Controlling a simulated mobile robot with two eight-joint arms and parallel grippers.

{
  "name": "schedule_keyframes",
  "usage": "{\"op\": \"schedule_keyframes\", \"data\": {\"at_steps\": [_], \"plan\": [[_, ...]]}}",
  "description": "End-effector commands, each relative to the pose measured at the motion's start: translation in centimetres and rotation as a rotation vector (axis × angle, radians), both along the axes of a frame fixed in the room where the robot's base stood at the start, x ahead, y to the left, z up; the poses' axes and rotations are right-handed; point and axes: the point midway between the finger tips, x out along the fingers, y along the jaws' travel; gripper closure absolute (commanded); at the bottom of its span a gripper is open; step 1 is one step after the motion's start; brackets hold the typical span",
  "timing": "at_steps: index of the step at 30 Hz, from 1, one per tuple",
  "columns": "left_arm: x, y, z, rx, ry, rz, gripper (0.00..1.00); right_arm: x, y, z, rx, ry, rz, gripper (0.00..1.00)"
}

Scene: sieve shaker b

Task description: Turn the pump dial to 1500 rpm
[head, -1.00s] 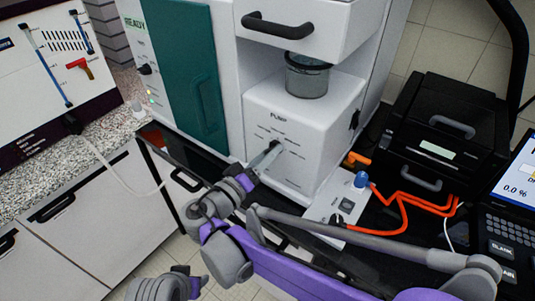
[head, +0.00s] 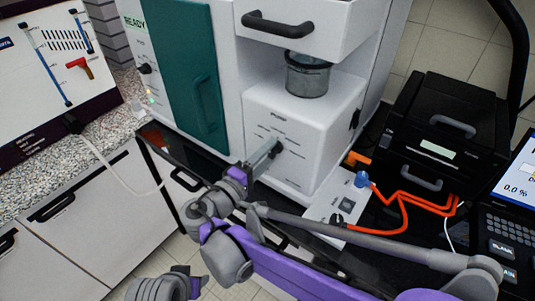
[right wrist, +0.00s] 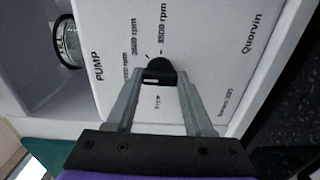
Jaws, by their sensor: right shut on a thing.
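The pump dial (right wrist: 157,69) is a small black knob on the white pump panel (right wrist: 215,45). My right gripper (right wrist: 158,78) is shut on it, with one finger on each side; the right gripper also shows in the head view (head: 274,149), reaching the panel under the word PUMP. In the wrist view, rpm labels stand around the dial, and a small label lies between my fingers. A pale mark shows on the dial's lower side, towards that small label. I cannot tell surely which setting it points at. In the head view the fingers hide the dial. My left gripper's fingers are not visible.
A black case (head: 445,130), orange cables (head: 405,212) and a small box with a blue knob (head: 361,180) are to the right.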

Motion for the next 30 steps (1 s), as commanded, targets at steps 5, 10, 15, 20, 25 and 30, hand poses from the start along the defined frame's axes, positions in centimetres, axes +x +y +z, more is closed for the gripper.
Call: {"op": "schedule_keyframes", "data": {"at_steps": [5, 10, 15, 20, 25, 30], "plan": [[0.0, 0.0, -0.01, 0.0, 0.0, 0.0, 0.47, 0.0, -0.06, 0.02, -0.025, 0.017, -0.002, 1.0], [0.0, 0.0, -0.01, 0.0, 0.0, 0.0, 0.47, 0.0, -0.06, 0.03, -0.031, 0.022, -0.002, 1.0], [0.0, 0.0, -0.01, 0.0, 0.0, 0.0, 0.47, 0.0, -0.06, 0.03, -0.03, 0.021, -0.002, 1.0], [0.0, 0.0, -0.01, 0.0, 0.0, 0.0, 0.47, 0.0, -0.06, 0.03, -0.03, 0.021, -0.002, 0.35], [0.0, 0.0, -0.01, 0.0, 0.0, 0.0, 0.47, 0.0, -0.03, 0.02, -0.029, 0.021, -0.001, 0.18], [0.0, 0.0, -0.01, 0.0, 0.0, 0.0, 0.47, 0.0, -0.01, 0.01, -0.029, 0.021, -0.001, 0.18]]}}
